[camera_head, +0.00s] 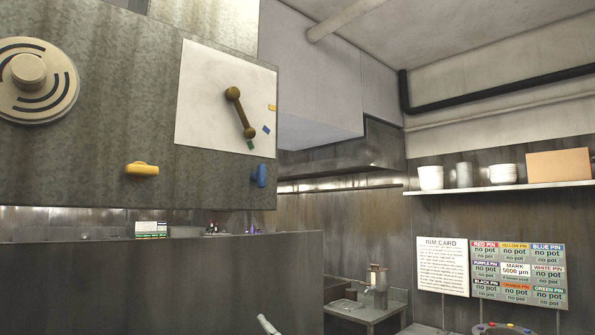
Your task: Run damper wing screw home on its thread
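A grey metal housing fills the upper left. It carries a yellow wing-shaped knob (142,169) and a blue wing-shaped knob (259,176) near its lower edge. I cannot tell which one is the damper wing screw, and no thread shows. A white square plate (205,110) on the housing has a brass lever (240,112) slanting down to the right, with small yellow, blue and green marks beside its lower end. A cream round dial (28,72) with dark curved slots and a central knob sits at the far left. Neither gripper can be made out.
A grey partition (160,285) stands below the housing. A small light-coloured end (268,325) pokes up at the bottom edge; I cannot tell what it is. A rim card (442,266), a coloured pin chart (518,272) and a shelf (500,189) with white crockery are at right.

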